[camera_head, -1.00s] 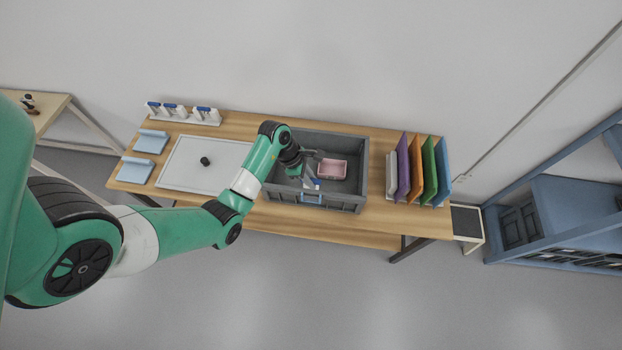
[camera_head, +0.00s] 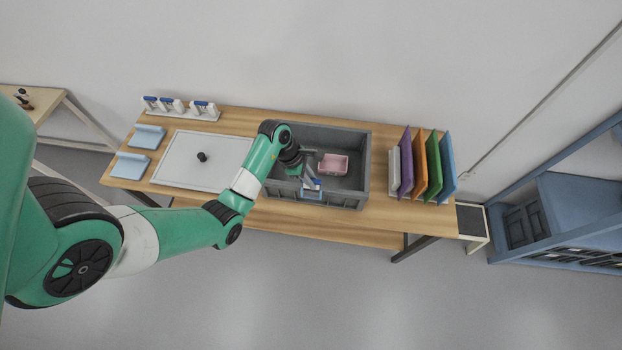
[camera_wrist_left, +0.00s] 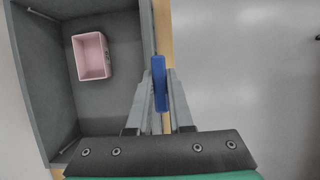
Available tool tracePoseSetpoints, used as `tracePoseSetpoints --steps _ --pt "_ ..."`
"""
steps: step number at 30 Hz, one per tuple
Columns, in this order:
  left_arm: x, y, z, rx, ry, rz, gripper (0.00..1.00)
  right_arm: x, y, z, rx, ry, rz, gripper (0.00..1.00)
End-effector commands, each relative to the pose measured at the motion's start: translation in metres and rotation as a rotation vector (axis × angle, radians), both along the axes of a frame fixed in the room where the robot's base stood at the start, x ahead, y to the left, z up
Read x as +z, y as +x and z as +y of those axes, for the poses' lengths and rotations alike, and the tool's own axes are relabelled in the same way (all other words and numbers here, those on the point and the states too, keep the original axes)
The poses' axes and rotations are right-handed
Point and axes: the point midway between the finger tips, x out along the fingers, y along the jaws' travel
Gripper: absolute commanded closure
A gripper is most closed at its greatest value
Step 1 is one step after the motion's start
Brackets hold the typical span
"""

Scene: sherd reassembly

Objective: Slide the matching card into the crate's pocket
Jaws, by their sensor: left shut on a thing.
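My left gripper (camera_head: 312,181) is shut on a small card (camera_wrist_left: 158,82) at the front wall of the grey crate (camera_head: 362,190). In the left wrist view only the card's blue edge shows between the fingers (camera_wrist_left: 159,95); its face is hidden. The light blue pocket (camera_head: 311,194) is on the outside of the crate's front wall, right by the gripper. I cannot tell whether the card is inside the pocket or just above it. A pink bin (camera_head: 333,164) sits inside the crate and also shows in the left wrist view (camera_wrist_left: 91,56). My right gripper is out of view.
A rack (camera_head: 182,113) with several blue-and-white cards stands at the back left. A white board (camera_head: 190,175) with a black knob (camera_head: 202,157) and two light blue pieces (camera_head: 131,165) lie left of the crate. Coloured panels (camera_head: 418,165) stand upright to its right.

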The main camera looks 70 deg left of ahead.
Motion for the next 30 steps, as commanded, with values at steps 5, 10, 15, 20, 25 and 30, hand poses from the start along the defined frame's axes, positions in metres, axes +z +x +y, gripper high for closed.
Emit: tracePoseSetpoints --steps 5,10,15,20,25,30 --pt "-0.005 0.0 0.0 0.0 -0.001 0.0 1.0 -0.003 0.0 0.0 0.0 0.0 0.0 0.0" --pt "-0.012 0.0 0.0 0.0 0.0 0.0 1.0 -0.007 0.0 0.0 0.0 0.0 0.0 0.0" --pt "-0.019 0.0 0.0 0.0 -0.001 0.0 1.0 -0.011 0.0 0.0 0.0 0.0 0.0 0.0" --pt "-0.025 0.0 0.0 0.0 -0.001 0.0 1.0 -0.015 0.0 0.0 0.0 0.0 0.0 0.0" --pt "-0.026 0.0 0.0 0.0 0.0 0.0 1.0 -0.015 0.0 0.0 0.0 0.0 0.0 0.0" --pt "-0.026 0.0 0.0 0.0 0.0 0.0 1.0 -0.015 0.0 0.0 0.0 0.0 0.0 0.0"
